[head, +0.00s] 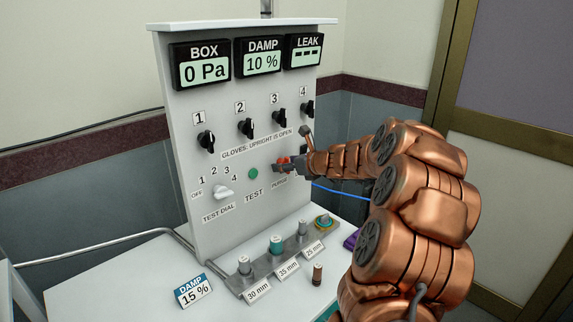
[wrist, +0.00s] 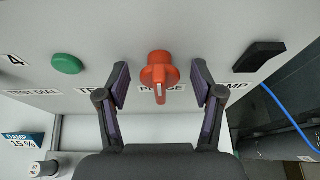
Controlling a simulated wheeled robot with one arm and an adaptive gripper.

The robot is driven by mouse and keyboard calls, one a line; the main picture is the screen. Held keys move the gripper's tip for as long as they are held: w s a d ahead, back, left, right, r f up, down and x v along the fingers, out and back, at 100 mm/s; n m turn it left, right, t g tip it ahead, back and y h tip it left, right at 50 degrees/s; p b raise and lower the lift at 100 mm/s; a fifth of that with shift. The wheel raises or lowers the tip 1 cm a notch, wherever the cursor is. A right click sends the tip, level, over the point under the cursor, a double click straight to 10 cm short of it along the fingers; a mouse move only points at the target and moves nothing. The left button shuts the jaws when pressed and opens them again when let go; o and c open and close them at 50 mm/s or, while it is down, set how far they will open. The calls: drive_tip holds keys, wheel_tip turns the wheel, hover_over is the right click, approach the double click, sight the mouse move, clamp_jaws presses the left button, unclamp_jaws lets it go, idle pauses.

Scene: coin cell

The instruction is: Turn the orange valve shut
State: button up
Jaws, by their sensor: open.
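The orange valve (wrist: 159,74) is a knob on the grey-white panel, above the "PURGE" label. In the wrist view it sits between the two fingers of my gripper (wrist: 160,88), which is open, with a gap on each side of the knob. In the head view the valve (head: 283,164) is partly hidden by my gripper (head: 292,165), which reaches the panel from the right. The fingers do not appear to touch the knob.
A green test button (wrist: 67,63) is left of the valve. A black handle (wrist: 258,55) is on its right, near a blue cable (wrist: 288,118). Black knobs (head: 246,128) line the panel above. A rack of cylinders (head: 277,262) and a damp card (head: 194,290) stand below.

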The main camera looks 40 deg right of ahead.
drive_tip(key=c, duration=1.1)
drive_tip(key=shift+c, duration=0.2)
